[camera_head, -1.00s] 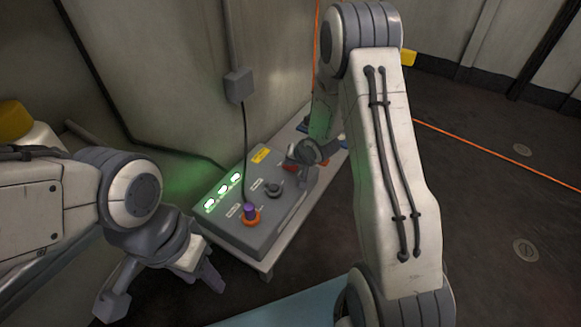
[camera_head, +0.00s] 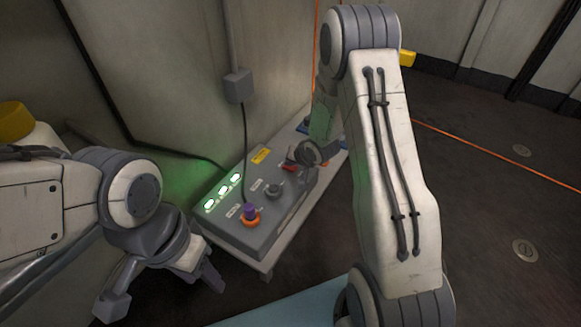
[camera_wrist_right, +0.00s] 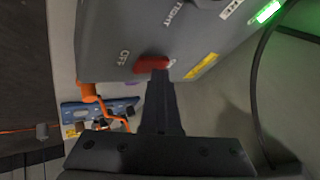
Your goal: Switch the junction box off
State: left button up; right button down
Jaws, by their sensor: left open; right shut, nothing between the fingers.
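The grey junction box (camera_head: 262,232) sits on a low bench against the wall. Three green lamps (camera_head: 223,190) on its top are lit. A red switch handle (camera_head: 289,168) is at its far end, and it also shows in the right wrist view (camera_wrist_right: 150,65) beside an "OFF" label. My right gripper (camera_head: 298,154) is shut and empty. In the right wrist view its fingertips (camera_wrist_right: 160,76) are right at the red handle; I cannot tell whether they touch. My left gripper (camera_head: 163,290) is open and empty, left of the box, over the floor.
The box also carries a grey knob (camera_head: 274,189) and a purple-and-orange button (camera_head: 250,214). A black cable runs up to a small wall box (camera_head: 238,86). An orange tool (camera_wrist_right: 92,95) and a blue item (camera_wrist_right: 72,112) lie beyond the box.

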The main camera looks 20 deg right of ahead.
aim_at(289, 168)
jog(key=shift+s+f, duration=0.15)
jog(key=shift+f, duration=0.45)
jog(key=shift+r+p, duration=0.35)
jog(key=shift+p, duration=0.25)
jog(key=shift+a, duration=0.1)
jog(key=shift+s, duration=0.15)
jog(key=r+p, duration=0.3)
jog(key=p, duration=0.1)
jog(key=w+r+p, duration=0.1)
jog(key=r+p, duration=0.1)
jog(key=shift+a+r, duration=0.2)
jog(key=shift+r, duration=0.1)
jog(key=shift+f, duration=0.1)
